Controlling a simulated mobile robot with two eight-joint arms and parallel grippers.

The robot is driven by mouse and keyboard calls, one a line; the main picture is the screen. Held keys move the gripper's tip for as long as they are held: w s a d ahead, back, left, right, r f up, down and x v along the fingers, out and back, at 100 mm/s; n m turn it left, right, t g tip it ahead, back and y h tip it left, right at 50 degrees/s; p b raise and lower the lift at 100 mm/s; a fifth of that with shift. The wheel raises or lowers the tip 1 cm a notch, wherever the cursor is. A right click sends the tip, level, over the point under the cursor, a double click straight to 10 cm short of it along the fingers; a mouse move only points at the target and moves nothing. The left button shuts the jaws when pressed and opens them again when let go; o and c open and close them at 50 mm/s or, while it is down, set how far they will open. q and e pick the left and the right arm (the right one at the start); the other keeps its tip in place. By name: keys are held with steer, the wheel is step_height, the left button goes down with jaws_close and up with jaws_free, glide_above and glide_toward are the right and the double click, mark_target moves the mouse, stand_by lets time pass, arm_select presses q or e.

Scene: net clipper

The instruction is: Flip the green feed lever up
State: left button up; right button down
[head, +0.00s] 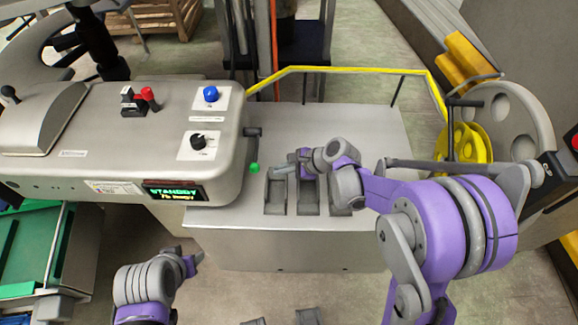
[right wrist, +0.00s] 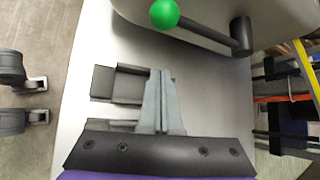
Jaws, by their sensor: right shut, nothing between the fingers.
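The green feed lever's ball knob (head: 254,168) hangs low beside the right end of the grey machine housing, below its dark pivot (head: 253,132). In the right wrist view the green ball (right wrist: 164,13) sits at the top, on a dark rod running right to the pivot (right wrist: 241,35). My right gripper (head: 275,173) is just right of the ball in the head view, apart from it. In the right wrist view its fingers (right wrist: 159,73) are together and empty, below the ball. My left gripper (head: 198,257) is low at the left, far from the lever; its fingers are too small to judge.
The housing carries a red lever (head: 148,94), a blue button (head: 210,94), a black dial (head: 198,141) and a display (head: 176,192) reading STANDBY. Dark slots (head: 276,197) lie under my right gripper on the grey worktop (head: 230,226). A yellow rail (head: 350,69) runs behind.

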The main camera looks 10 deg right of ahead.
steer(key=a, duration=0.1)
steer(key=a+p, duration=0.1)
steer(key=a, duration=0.1)
steer(key=a+r, duration=0.1)
steer(key=shift+w+a, duration=0.15)
steer(key=shift+w, duration=0.15)
steer(key=shift+r+g, duration=0.3)
steer(key=shift+r, duration=0.1)
steer(key=shift+r+m+p, duration=0.2)
steer(key=shift+m+p, duration=0.1)
steer(key=w+d+r+m+g+y, duration=0.1)
steer(key=w+r+g, duration=0.4)
steer(key=r, duration=0.5)
steer(key=shift+m, duration=0.7)
